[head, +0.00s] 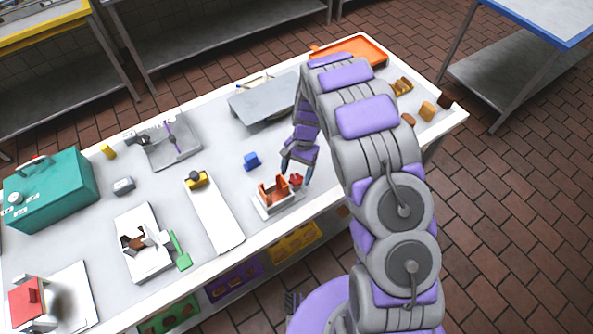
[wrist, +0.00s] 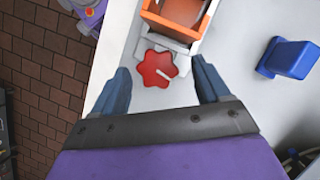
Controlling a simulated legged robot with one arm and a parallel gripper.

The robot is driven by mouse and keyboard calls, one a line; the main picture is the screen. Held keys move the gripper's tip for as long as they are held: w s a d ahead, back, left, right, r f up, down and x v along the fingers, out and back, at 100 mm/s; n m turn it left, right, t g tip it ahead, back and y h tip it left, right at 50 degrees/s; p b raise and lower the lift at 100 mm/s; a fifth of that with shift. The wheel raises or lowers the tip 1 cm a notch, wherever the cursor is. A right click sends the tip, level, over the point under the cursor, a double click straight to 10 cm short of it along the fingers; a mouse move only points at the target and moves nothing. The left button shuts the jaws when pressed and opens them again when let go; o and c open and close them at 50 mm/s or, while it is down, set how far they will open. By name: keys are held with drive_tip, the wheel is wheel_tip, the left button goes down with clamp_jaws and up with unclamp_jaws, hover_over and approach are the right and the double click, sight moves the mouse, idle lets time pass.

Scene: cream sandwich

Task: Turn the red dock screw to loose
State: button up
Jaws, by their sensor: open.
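The red dock screw (wrist: 157,69) is a lobed knob with a white line on its face, at the near end of the dock in the wrist view. It also shows in the head view (head: 296,180). The dock has a white base (head: 277,204) with orange parts (head: 268,190) on top, and a brown thing sits inside its orange frame (wrist: 180,12). My gripper (wrist: 160,82) is open, with one finger on each side of the screw and a visible gap to it on both sides. The white line slants down to the right in the wrist view.
A blue block (head: 251,161) lies behind the dock. A white board (head: 214,215) with a yellow-and-black piece lies to the left, and a grey sloped plate (head: 265,102) stands further back. The table's front edge is close to the dock.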

drive_tip(key=p+v, duration=0.1)
drive_tip(key=v, duration=1.6)
drive_tip(key=shift+r, duration=0.1)
drive_tip(key=s+d+r+b, duration=0.1)
drive_tip(key=s+d+r, duration=0.2)
drive_tip(key=s, duration=0.3)
drive_tip(key=s+d+r+n+t+h+b, duration=0.1)
drive_tip(key=s+d+r, duration=0.2)
drive_tip(key=s+r, duration=0.15)
drive_tip(key=s+d+r+b, duration=0.1)
drive_tip(key=s+d+r, duration=0.2)
drive_tip(key=s, duration=0.4)
drive_tip(key=s+d+f+n+b, duration=0.1)
drive_tip(key=s+n, duration=0.1)
drive_tip(key=s, duration=0.8)
drive_tip(key=s+d+f+n+t+b, duration=0.1)
drive_tip(key=s+d, duration=0.1)
drive_tip(key=s, duration=0.9)
drive_tip(key=shift+s+d+f+n+h, duration=0.2)
drive_tip(key=shift+s+f+n+h, duration=0.05)
drive_tip(key=shift+f+n+h, duration=0.15)
